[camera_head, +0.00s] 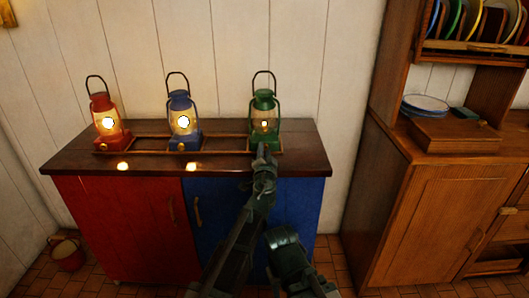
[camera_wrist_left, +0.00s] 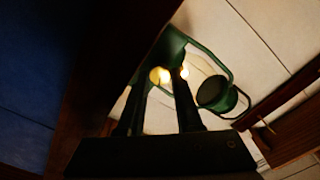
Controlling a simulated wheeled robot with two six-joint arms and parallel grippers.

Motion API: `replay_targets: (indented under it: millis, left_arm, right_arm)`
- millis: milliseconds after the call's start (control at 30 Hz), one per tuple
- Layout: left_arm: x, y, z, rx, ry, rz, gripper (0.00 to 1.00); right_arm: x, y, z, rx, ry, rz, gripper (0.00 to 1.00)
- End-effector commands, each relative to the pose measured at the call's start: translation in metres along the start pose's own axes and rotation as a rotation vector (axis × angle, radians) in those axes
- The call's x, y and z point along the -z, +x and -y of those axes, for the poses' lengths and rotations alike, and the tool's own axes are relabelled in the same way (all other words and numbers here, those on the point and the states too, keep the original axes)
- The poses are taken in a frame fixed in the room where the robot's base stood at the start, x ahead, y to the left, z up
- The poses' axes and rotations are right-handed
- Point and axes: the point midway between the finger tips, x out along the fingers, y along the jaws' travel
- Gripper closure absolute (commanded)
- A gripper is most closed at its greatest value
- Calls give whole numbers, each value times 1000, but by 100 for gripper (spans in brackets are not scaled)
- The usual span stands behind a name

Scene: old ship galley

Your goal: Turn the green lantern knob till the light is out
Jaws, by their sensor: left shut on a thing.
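The green lantern (camera_head: 264,101) stands upright at the right end of the wooden rack, with a small yellow glow in its glass, dimmer than the other two lanterns. In the left wrist view the green lantern (camera_wrist_left: 213,91) appears tilted, its light partly behind a finger. My left gripper (camera_head: 262,149) reaches up from below to the front of its base. It is shut on the lantern's brass knob (camera_wrist_left: 159,75), which shows between the fingertips (camera_wrist_left: 160,78). In the head view the gripper hides the knob. I cannot make out my right gripper.
A red lantern (camera_head: 102,122) and a blue lantern (camera_head: 180,116) stand lit, left of the green one, in the rack (camera_head: 220,137). The dark countertop (camera_head: 70,160) tops red and blue cupboards. A wooden dresser (camera_head: 430,200) with plates stands right. A bucket (camera_head: 67,254) is on the floor.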

Motion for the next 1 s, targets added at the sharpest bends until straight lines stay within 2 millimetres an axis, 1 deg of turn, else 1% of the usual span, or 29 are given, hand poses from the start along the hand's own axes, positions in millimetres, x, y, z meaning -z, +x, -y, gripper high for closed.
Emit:
replay_targets:
  millis: [700,1000]
  left_arm:
    - [-1,-2,0,1,-677,2,100]
    - [-1,-2,0,1,-907,2,100]
  right_arm:
    - [0,1,0,0,0,0,50]
    - [0,1,0,0,0,0,50]
